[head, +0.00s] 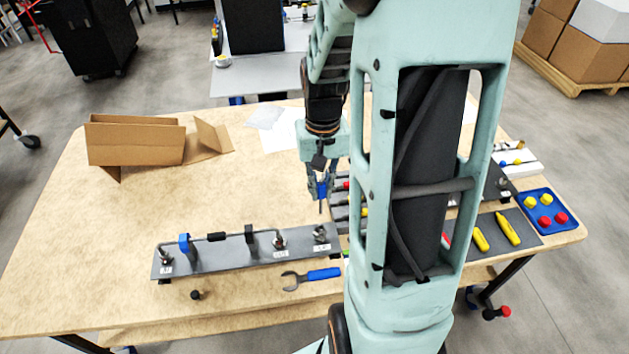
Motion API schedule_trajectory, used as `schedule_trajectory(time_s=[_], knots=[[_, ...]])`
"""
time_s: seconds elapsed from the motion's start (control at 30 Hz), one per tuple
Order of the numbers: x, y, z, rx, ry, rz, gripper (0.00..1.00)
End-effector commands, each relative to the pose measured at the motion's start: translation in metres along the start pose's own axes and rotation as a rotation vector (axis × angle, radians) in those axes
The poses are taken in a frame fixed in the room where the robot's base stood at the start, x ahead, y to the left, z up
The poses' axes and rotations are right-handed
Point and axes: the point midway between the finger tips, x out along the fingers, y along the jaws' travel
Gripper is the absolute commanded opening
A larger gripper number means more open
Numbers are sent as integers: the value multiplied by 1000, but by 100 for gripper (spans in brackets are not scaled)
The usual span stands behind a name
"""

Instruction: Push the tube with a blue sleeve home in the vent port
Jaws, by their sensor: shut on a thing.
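My gripper (319,186) points down and is shut on the tube with a blue sleeve (322,190). The tube's thin grey end (320,207) hangs below the fingers. The gripper hides its upper part. The grey panel (225,262) lies along the front of the table and carries metal port fittings with small white labels. The right-hand fitting (320,234) is just below the tube end in the picture. I cannot read the labels, so I cannot tell which is the vent port. The tube end appears apart from the panel.
A blue-handled wrench (322,274) lies in front. An open cardboard box (135,142) stands back left. A blue tray (559,202) holds caps at right.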

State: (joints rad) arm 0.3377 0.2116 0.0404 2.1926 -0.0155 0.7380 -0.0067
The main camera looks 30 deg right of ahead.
Motion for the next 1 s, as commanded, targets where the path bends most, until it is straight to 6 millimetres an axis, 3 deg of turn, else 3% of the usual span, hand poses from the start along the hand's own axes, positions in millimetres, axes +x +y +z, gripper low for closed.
schedule_trajectory(time_s=[1.0], knots=[[55,0,0,0,0,0,0]])
